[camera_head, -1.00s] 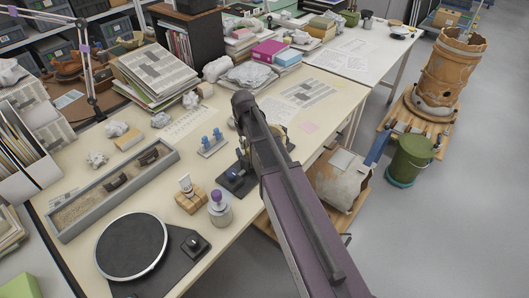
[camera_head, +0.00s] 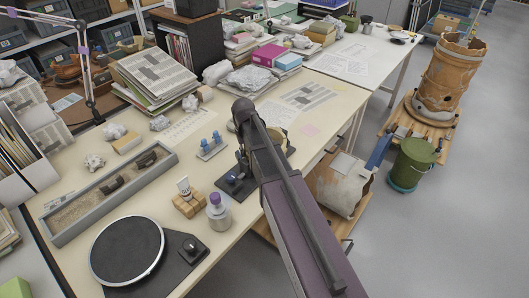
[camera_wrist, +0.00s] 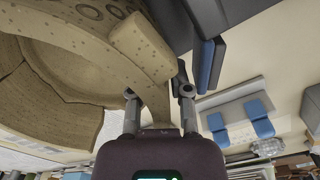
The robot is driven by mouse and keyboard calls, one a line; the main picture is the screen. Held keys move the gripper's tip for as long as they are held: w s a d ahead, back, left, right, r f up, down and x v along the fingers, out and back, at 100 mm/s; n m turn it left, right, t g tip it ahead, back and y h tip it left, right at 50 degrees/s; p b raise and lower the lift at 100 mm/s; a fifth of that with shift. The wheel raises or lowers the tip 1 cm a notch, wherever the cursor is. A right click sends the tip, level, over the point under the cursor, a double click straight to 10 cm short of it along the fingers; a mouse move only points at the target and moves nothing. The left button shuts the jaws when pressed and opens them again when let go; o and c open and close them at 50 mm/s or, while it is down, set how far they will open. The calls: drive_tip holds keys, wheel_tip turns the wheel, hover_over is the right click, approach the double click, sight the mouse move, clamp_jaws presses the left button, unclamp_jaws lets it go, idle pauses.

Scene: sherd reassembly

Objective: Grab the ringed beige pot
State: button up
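The ringed beige pot (camera_wrist: 75,68) fills the upper left of the wrist view, with stamped rings and dots on its surface and a curved, layered wall. My gripper (camera_wrist: 158,92) has its two fingers apart, one on each side of a narrow part of the pot's wall. A small gap seems to show beside the right finger; I cannot tell whether the left finger touches. In the head view my arm covers most of the pot, and only a beige part (camera_head: 284,112) shows just right of the arm. The gripper itself is hidden there.
Blue clamps on a pale base (camera_head: 211,147), a wooden block holder (camera_head: 188,204), a purple-capped bottle (camera_head: 219,213) and a black turntable (camera_head: 127,249) stand left of the arm. A long grey tray (camera_head: 95,207) lies further left. Papers (camera_head: 309,95) lie behind.

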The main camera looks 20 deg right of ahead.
clamp_jaws()
drive_tip(key=shift+r, duration=0.2)
wheel_tip(320, 180, up, 18)
drive_tip(key=p, duration=1.8)
drive_tip(key=shift+f, duration=0.25)
